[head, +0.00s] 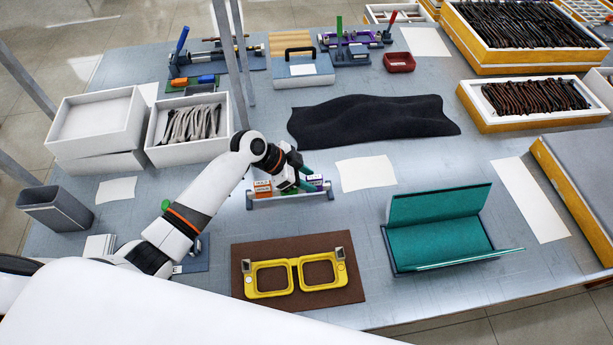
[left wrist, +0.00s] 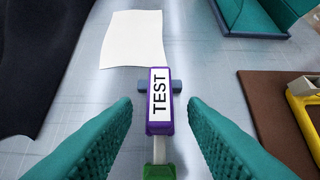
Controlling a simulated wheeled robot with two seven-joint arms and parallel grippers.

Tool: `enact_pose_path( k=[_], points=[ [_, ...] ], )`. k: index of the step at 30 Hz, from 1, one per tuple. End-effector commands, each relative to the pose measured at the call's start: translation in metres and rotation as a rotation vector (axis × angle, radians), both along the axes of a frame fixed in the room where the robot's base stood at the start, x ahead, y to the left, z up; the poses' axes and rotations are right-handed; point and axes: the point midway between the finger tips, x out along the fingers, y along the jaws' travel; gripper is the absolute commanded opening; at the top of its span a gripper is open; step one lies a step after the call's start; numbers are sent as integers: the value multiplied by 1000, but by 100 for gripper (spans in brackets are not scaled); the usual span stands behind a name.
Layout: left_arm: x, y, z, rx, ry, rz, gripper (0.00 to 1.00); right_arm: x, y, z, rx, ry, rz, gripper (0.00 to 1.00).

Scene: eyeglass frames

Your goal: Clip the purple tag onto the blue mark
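The purple tag (head: 316,181) has a white label reading TEST and sits at the right end of a small tag rack (head: 290,201). In the left wrist view the purple tag (left wrist: 160,103) is between my left gripper's teal fingers, with a gap on both sides. My left gripper (left wrist: 162,140) is open and empty; in the head view it (head: 303,180) is over the rack. Yellow eyeglass frames (head: 295,276) lie on a brown mat (head: 350,292) in front of the rack. I cannot make out a blue mark on them. My right gripper is not in view.
Orange-red tags (head: 263,189) stand at the rack's left end; a green tag (left wrist: 160,172) is beside the purple one. A teal open case (head: 440,235) stands to the right. A black cloth (head: 370,120) and white paper (head: 366,173) lie behind.

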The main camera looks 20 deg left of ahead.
Motion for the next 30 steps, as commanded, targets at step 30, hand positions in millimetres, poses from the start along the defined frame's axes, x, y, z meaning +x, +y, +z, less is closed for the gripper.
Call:
enact_pose_path(
  k=[30],
  points=[
    [-15,37,49,0,0,0,39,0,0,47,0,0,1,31]
  ],
)
